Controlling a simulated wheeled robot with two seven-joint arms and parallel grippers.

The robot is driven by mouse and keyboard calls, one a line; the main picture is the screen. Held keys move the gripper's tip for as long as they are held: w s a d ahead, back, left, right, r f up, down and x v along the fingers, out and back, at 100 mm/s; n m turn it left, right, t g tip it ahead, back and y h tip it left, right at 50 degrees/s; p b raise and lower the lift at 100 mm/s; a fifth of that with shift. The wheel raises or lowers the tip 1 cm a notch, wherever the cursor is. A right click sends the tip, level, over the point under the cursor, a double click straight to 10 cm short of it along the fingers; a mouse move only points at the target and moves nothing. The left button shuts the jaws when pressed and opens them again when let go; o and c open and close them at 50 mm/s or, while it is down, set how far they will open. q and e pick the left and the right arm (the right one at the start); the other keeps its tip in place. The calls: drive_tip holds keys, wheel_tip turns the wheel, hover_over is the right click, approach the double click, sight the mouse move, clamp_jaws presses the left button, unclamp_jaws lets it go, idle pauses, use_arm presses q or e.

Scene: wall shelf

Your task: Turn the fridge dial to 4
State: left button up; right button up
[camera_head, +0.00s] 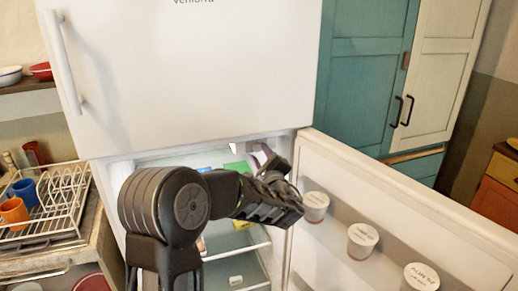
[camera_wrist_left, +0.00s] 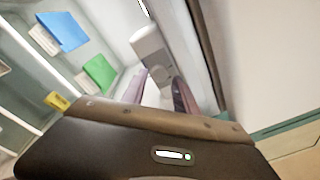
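The fridge (camera_head: 190,70) stands in the middle of the head view, its lower door (camera_head: 400,215) swung open to the right. My left arm reaches into the lower compartment. My left gripper (camera_head: 266,158) is near the compartment's top right, under the upper door. In the left wrist view, the two purple fingers of my left gripper (camera_wrist_left: 164,92) stand apart. A pale, rounded fitting that looks like the dial (camera_wrist_left: 150,45) is just beyond and partly between them. I cannot tell whether they touch it. No numbers on it are readable. My right gripper is not in view.
White tubs (camera_head: 362,240) stand on the open door's shelf. Blue (camera_wrist_left: 62,31) and green (camera_wrist_left: 99,73) packages are inside the fridge. A dish rack (camera_head: 50,205) with cups is at left. A teal cabinet (camera_head: 362,75) stands behind the door.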

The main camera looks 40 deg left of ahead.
sight(257, 148)
use_arm(q)
drive_tip(key=shift+p+x, duration=0.3)
drive_tip(key=shift+x, duration=1)
clamp_jaws()
